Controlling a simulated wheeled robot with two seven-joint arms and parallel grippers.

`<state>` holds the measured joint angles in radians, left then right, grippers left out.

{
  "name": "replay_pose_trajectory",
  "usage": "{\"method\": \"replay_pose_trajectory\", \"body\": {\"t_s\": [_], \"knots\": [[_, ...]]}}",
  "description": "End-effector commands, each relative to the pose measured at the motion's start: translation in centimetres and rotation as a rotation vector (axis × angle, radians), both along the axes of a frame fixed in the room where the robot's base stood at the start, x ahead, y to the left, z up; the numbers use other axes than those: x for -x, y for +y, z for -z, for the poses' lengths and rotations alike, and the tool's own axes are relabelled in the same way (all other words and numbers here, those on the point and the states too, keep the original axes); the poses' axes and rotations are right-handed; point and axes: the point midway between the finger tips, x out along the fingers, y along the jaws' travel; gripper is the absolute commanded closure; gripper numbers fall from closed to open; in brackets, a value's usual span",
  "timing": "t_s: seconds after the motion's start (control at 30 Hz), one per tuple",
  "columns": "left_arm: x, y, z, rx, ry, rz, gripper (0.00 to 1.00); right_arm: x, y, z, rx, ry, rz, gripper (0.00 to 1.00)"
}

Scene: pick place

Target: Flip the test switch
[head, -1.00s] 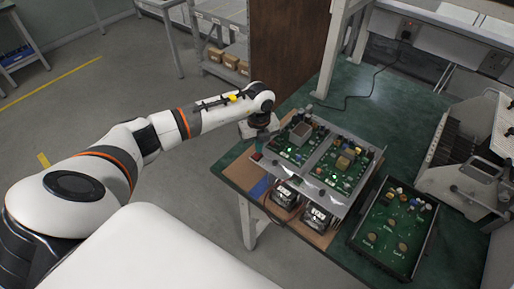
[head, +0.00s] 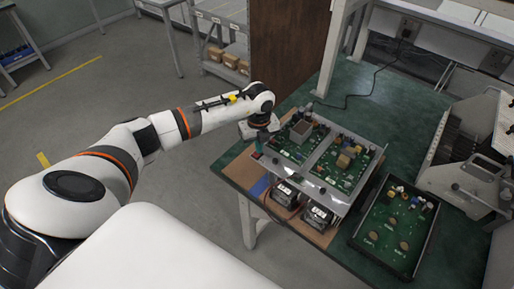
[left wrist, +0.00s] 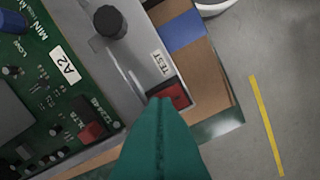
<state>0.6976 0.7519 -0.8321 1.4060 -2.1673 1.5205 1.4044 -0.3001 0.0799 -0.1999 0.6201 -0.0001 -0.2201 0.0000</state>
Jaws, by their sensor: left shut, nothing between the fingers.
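The test switch (left wrist: 179,96) is a small red rocker in a dark frame on the grey metal panel, beside a white TEST label (left wrist: 160,62). In the head view the switch (head: 257,156) is a tiny red spot at the panel's left corner. My left gripper (left wrist: 160,102) is shut and empty, its teal fingertips at the switch's near-left edge and covering part of it. I cannot tell whether they touch it. In the head view the left gripper (head: 259,148) points down over that corner. My right gripper is not in view.
A black knob (left wrist: 110,22) stands on the same panel. Green circuit boards (head: 338,165) fill the unit, with two black boxes (head: 318,215) in front. A separate board tray (head: 395,228) lies right.

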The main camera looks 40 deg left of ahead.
Motion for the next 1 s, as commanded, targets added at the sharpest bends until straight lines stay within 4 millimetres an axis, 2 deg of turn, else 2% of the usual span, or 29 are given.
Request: {"method": "replay_pose_trajectory", "body": {"t_s": [0.8,1.0], "knots": [[0.1,-0.1,-6.3,0.001,0.004,0.001,1.0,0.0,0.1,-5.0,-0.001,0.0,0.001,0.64],[0.1,-0.1,-6.9,0.0,0.005,0.001,1.0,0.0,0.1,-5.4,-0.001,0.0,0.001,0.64]]}}
